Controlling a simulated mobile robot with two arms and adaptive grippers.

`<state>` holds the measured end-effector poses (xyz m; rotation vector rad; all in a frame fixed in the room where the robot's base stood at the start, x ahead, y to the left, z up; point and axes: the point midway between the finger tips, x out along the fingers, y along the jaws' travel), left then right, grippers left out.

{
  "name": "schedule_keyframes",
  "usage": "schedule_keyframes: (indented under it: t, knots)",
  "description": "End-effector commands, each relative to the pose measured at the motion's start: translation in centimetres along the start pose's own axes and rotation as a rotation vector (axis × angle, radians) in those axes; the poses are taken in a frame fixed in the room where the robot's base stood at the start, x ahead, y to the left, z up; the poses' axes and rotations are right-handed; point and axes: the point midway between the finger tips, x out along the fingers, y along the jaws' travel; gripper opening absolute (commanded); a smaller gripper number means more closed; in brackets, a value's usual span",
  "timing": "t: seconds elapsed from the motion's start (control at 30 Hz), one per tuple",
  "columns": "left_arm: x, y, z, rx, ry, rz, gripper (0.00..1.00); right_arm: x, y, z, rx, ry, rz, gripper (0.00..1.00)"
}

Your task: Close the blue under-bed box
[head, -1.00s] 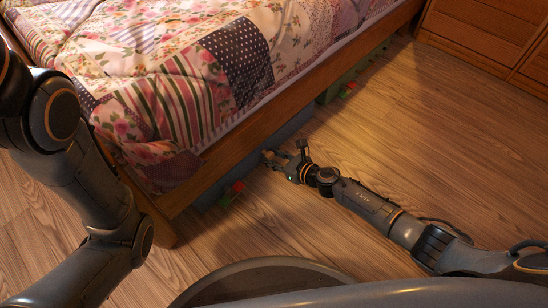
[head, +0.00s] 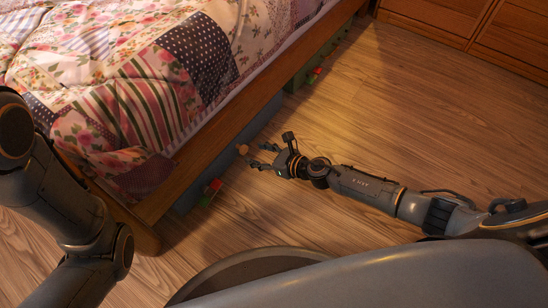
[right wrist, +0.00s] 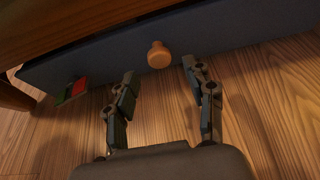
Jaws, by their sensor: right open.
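The blue under-bed box (head: 222,168) shows as a long blue-grey front under the bed's side rail. It also fills the upper part of the right wrist view (right wrist: 215,42). Its round wooden knob (head: 242,149) stands out from the front and shows in the right wrist view (right wrist: 158,55). My right gripper (head: 258,156) is low over the floor, facing the box. Its fingers (right wrist: 158,82) are spread and empty, with the knob ahead between their lines and apart from them. How far the box front sits from the rail is hard to tell. My left gripper is out of view.
A red-and-green object (head: 211,189) sits by the box's left end. A green box (head: 300,76) with a red part is farther along under the bed. The bed's wooden rail (head: 205,152) overhangs. Wooden drawers (head: 440,22) stand at the back; the floor (head: 400,120) between is clear.

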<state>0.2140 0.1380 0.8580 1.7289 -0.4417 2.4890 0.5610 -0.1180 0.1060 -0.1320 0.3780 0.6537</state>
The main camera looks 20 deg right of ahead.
Motion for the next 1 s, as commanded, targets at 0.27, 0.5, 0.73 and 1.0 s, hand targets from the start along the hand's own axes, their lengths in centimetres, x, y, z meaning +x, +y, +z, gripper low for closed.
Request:
schedule_keyframes:
  t: [0.27, 0.5, 0.73, 1.0]
  knots:
    - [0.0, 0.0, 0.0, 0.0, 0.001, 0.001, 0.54, -5.2, 0.1, -0.1, 0.003, 0.002, 0.001, 0.54]
    - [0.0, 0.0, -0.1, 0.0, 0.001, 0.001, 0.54, -7.0, 0.1, 0.0, 0.003, 0.0, 0.0, 0.54]
    - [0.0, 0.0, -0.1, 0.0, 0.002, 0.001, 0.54, -7.2, 0.1, 0.0, 0.003, -0.001, 0.001, 0.54]
    - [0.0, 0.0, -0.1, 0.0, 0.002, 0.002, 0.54, -7.1, 0.1, 0.0, 0.003, -0.001, 0.001, 0.54]
